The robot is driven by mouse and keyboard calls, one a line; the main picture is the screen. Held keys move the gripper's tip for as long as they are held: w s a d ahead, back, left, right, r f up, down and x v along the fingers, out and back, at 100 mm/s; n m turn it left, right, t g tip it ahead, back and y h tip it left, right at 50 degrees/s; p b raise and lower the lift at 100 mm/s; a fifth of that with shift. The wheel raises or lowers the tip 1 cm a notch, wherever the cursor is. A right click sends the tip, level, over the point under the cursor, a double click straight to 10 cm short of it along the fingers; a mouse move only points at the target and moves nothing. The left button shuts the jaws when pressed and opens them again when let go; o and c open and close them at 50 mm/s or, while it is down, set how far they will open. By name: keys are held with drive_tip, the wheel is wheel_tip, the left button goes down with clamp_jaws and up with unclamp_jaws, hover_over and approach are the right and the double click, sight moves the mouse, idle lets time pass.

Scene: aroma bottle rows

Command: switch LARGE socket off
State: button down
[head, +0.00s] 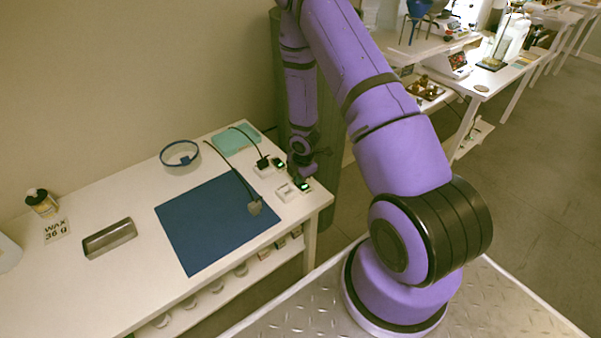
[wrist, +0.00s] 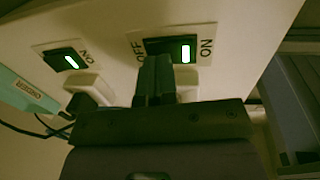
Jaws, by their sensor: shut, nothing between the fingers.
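Two white sockets with black rocker switches stand at the table's right end. In the wrist view the nearer switch (wrist: 185,51) lies between the printed words OFF and ON, with its green light lit on the ON side. The other switch (wrist: 64,60) is at the left, also lit green. In the head view the two switches show as small green lights, one at the back (head: 279,162) and one at the front (head: 304,186). My gripper (wrist: 154,62) is shut and empty, its fingertips over the OFF side of the nearer switch; contact is unclear. I cannot read which socket is LARGE.
A black plug (head: 263,162) with a cable is at the back socket. Another cable ends in a grey piece (head: 255,208) on the blue mat (head: 205,225).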

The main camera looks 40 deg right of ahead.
drive_tip(key=shift+f, duration=0.15)
drive_tip(key=shift+f, duration=0.2)
idle(0.3)
drive_tip(key=shift+s, duration=0.2)
drive_tip(key=shift+s+r, duration=0.15)
drive_tip(key=shift+s, duration=0.4)
drive_tip(key=shift+r, duration=0.1)
